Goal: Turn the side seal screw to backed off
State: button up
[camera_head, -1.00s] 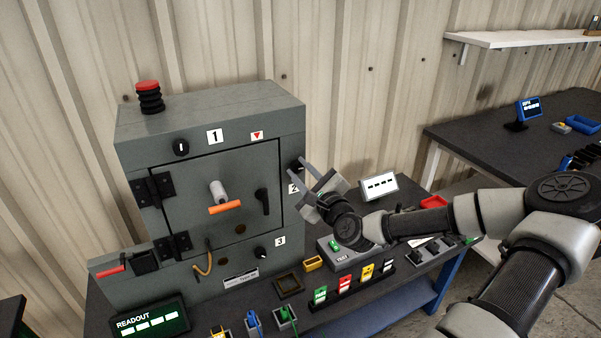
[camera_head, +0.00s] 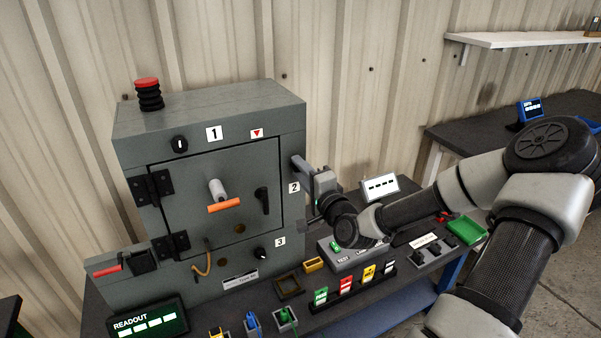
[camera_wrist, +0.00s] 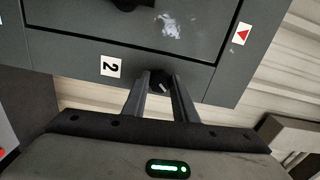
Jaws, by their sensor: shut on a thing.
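The side seal screw (camera_wrist: 160,86) is a small dark knob with a light mark, by the label 2 (camera_wrist: 110,66) at the edge of the grey enclosure (camera_head: 215,120). In the wrist view it sits between the fingertips of my gripper (camera_wrist: 161,78), which is shut on it. In the head view my gripper (camera_head: 304,172) reaches the enclosure's right side from the right, and its fingers hide the screw.
The enclosure door carries an orange-handled latch (camera_head: 224,206) and a black lever (camera_head: 262,200). Dark knobs sit by label 1 (camera_head: 180,145) and label 3 (camera_head: 262,254). Coloured tags (camera_head: 345,283) and a small white display (camera_head: 380,187) stand on the bench below and right.

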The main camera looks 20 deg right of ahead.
jog(key=shift+f+n+b, duration=0.1)
jog(key=shift+n+b, duration=1.1)
jog(key=shift+n, duration=2.2)
jog(key=o, duration=1)
jog(key=shift+o, duration=0.2)
jog(key=s+p, duration=1.1)
jog(key=s, duration=0.6)
jog(key=shift+s+d+p, duration=0.25)
jog(key=shift+d+p, duration=0.05)
